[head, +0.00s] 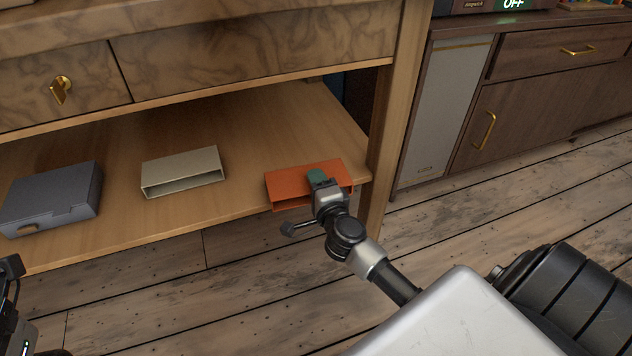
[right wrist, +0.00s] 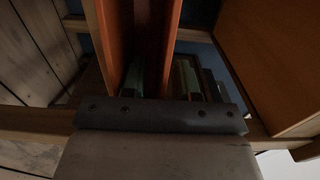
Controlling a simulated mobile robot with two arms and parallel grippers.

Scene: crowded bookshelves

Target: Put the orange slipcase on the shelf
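The orange slipcase (head: 290,183) lies flat on the pale wooden lower shelf (head: 235,125), close to its front edge and right post. My right gripper (head: 322,183) is at its front, with one green finger showing over the top panel. In the right wrist view the slipcase's two orange panels (right wrist: 172,45) stand on edge in the picture. One green fingertip is between the panels and the other is outside the right-hand one, so my right gripper (right wrist: 162,82) straddles that panel with its fingers apart. Only dark parts of my left arm show at the lower left; its fingers are not visible.
A cream slipcase (head: 183,168) and a grey box (head: 50,195) lie on the same shelf to the left. A drawer front (head: 250,50) is above. The wooden post (head: 397,120) stands close on the right, with a dark cabinet (head: 530,125) beyond. Bare shelf lies between the cases.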

